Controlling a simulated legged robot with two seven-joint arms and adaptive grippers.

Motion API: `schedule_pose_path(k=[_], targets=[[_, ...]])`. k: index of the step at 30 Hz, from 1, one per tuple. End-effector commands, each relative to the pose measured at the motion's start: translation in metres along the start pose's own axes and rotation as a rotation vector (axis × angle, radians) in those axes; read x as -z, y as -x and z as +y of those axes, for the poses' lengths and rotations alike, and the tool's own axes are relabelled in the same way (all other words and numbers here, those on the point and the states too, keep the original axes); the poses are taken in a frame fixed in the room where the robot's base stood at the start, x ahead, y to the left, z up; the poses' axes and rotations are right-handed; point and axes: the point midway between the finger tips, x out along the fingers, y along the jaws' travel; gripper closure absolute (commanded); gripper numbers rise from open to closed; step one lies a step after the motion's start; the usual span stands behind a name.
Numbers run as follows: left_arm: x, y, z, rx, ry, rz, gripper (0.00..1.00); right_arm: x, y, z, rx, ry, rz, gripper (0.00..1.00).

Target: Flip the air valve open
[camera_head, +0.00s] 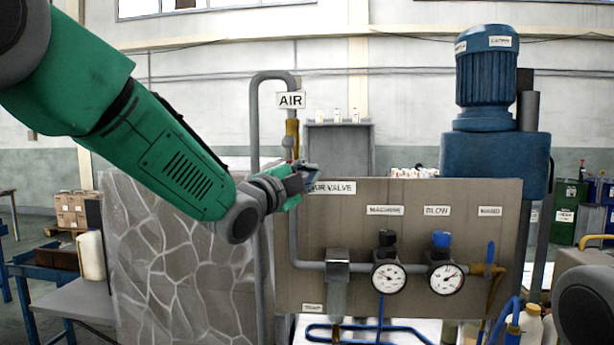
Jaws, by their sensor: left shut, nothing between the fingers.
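The air valve (292,128) is a brass-coloured fitting on the grey vertical pipe just below the AIR sign (291,100). A little red shows at its lower end. Its handle is mostly hidden, so I cannot tell how it is turned. My left gripper (306,172) reaches in from the left, just below the valve and in front of the pipe. It is shut and empty, close to the valve's lower end; I cannot tell whether it touches. My right gripper is out of view.
A panel (400,243) with two gauges (390,278), a blue-handled valve (489,262) and a blue motor (487,75) stands right of my left gripper. A stone-patterned block (170,270) stands below my left arm. A grey cabinet (339,150) is behind the pipe.

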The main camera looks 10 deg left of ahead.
Motion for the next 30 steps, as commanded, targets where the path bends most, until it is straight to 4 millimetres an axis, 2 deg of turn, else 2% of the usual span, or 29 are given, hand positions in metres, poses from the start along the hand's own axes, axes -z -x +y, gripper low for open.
schedule_pose_path(k=[1, 9, 30], targets=[[-0.007, 0.003, 0.003, 0.003, 0.007, -0.002, 1.0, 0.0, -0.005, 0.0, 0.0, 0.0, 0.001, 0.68], [-0.021, 0.015, -0.002, 0.01, 0.016, -0.001, 1.0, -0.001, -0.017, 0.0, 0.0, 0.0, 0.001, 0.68], [-0.024, 0.014, -0.003, 0.009, 0.018, -0.007, 1.0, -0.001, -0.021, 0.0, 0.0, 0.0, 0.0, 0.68]])
